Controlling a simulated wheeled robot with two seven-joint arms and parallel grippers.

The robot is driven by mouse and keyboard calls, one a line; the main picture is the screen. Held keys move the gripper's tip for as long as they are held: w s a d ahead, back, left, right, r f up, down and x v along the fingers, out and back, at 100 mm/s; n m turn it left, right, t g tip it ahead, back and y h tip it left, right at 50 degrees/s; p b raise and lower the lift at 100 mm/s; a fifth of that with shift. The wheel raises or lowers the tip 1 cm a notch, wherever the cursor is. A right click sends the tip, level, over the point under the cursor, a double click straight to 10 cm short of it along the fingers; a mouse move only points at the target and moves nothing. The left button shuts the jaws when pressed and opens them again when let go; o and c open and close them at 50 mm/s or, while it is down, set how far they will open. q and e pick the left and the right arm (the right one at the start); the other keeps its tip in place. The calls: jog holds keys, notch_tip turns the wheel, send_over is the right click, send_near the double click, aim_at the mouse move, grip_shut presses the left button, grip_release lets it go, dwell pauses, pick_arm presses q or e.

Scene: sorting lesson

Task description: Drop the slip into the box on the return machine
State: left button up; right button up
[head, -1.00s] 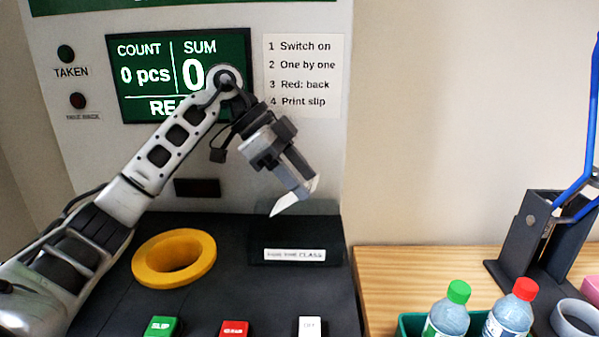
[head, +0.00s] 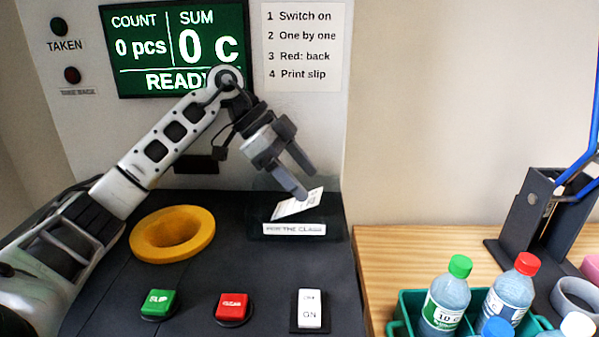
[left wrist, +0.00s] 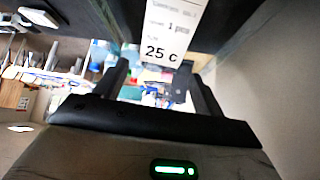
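The white printed slip (head: 298,205) is tilted in the mouth of the dark box (head: 262,229) labelled "FOR THE CLASS" on the return machine. Its lower part is hidden behind the box's front. My left gripper (head: 307,183) is just above the box with its fingers apart. One fingertip overlaps the slip's upper edge in the head view; I cannot tell if they touch. In the left wrist view the slip (left wrist: 166,30) reads "1 pcs" and "25 c" and lies beyond the open fingers (left wrist: 160,75). My right gripper is out of view.
The screen (head: 178,50) shows 0 pcs, 0 c and "READY". A yellow ring (head: 150,246) and green (head: 158,304), red (head: 232,307) and white (head: 310,309) switches are on the machine. A green crate (head: 404,314) with bottles stands on the wooden table (head: 430,240).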

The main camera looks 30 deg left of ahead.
pick_arm(q)
jog(key=shift+r, duration=0.1)
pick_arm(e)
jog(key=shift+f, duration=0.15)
pick_arm(q)
jog(key=shift+a+r, duration=0.25)
jog(key=v, duration=1.5)
jog(key=shift+s+p, duration=0.15)
jog(key=shift+p, duration=0.25)
jog(key=shift+a+f, duration=0.1)
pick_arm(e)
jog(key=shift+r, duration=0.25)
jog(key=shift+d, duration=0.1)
